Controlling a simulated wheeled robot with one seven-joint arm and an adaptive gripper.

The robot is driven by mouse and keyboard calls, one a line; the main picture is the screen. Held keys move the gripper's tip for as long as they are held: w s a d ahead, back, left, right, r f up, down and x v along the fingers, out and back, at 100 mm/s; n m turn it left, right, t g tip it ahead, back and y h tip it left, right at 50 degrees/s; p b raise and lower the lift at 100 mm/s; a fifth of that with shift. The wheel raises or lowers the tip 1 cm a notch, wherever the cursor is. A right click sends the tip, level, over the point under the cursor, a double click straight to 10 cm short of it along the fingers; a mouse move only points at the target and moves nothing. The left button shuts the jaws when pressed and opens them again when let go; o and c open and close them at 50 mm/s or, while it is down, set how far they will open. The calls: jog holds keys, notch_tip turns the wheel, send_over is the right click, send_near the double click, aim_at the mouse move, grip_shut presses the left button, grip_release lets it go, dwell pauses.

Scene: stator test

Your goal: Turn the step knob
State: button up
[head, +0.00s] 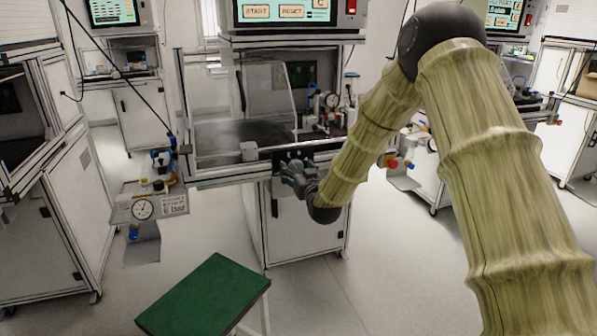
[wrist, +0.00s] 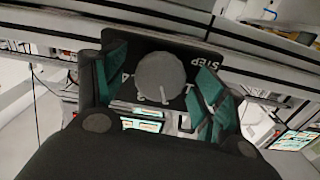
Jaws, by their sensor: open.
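The step knob (wrist: 160,76) is a round grey dial with a pale pointer line, on a black panel marked STEP in the wrist view. My gripper (wrist: 162,88) is open, with one teal-padded finger on each side of the knob. I cannot tell whether the pads touch the knob. In the head view my gripper (head: 296,178) is at the black panel (head: 290,154) on the front edge of the test station, and it hides the knob there.
The test station (head: 300,215) has a white cabinet below and a screen (head: 285,12) with START and RESET above. A gauge unit (head: 143,207) hangs at its left. A green-topped stool (head: 207,295) stands on the floor in front. More stations stand on both sides.

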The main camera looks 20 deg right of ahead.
jog(key=s, duration=1.2)
jog(key=shift+d, duration=0.2)
jog(key=shift+f, duration=0.15)
jog(key=s+a+f+g, duration=0.1)
jog(key=s+f+g, duration=0.2)
jog(key=s+f, duration=0.55)
jog(key=s+a+f+g, duration=0.1)
jog(key=s+f+g, duration=0.3)
jog(key=f, duration=0.8)
jog(key=s+a+f+g, duration=0.2)
jog(key=s+f, duration=0.5)
jog(key=f, duration=0.3)
jog(key=s+f+g, duration=0.4)
jog(key=s+f, duration=0.4)
jog(key=s, duration=0.4)
jog(key=s+f+g, duration=0.3)
jog(key=s, duration=0.7)
jog(key=s+f+g, duration=0.2)
jog(key=s, duration=0.8)
notch_tip(320, 180, up, 16)
jog(key=p, duration=1.6)
jog(key=shift+w+a+h+p, duration=0.15)
jog(key=shift+a+h+p, duration=0.1)
jog(key=shift+h+p, duration=0.05)
